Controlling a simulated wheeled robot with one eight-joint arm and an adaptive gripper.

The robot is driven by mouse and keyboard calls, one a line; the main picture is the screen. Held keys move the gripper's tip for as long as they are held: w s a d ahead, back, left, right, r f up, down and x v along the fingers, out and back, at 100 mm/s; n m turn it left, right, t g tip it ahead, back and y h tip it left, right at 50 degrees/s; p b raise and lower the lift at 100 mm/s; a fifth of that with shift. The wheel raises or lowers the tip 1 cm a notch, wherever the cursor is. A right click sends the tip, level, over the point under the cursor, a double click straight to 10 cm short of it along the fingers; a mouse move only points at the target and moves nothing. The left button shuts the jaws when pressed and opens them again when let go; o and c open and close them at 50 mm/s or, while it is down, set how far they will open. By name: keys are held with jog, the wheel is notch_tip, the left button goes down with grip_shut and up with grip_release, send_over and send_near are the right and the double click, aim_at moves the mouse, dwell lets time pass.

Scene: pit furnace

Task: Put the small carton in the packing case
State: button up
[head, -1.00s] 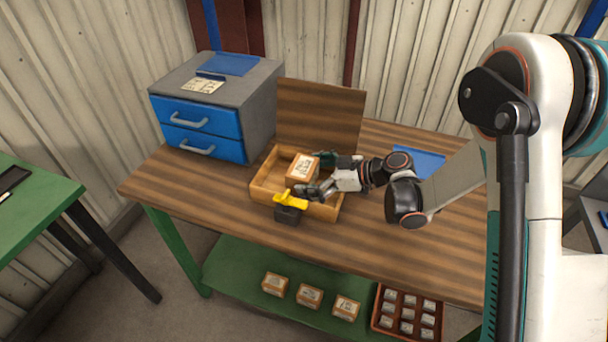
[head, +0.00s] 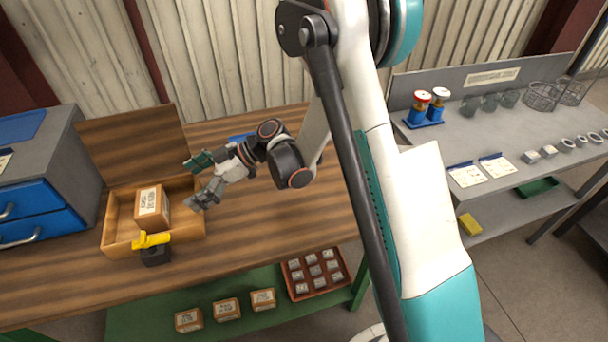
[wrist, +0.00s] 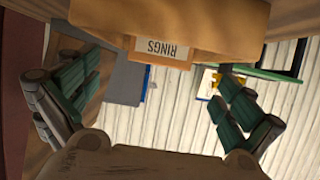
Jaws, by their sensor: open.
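The small carton (head: 151,207), brown with a white label, stands inside the open wooden packing case (head: 116,240), towards its back and middle. The case's lid (head: 133,145) stands raised at the back. My gripper (head: 195,184) is open and empty, just right of the carton and apart from it, above the case's right side. In the wrist view my fingers (wrist: 158,98) are spread wide with nothing between their tips.
A black block with a yellow handle (head: 152,247) is at the case's front. Blue drawers (head: 38,214) stand left. Cartons (head: 227,309) and a red tray of small parts (head: 315,273) lie on the lower shelf. The bench right of the case is mostly clear.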

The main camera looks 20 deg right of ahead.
jog(key=s+d+r+m+t+h, duration=0.4)
jog(key=s+d+r+m+h, duration=0.5)
jog(key=s+d+r+m, duration=0.6)
jog(key=s+d+m+t+h, duration=0.1)
jog(key=s+d+t+h, duration=0.1)
jog(key=s+d+h, duration=0.2)
jog(key=s+d, duration=0.3)
jog(key=d, duration=0.3)
jog(key=shift+s+d+m, duration=0.2)
jog(key=shift+s+m, duration=0.1)
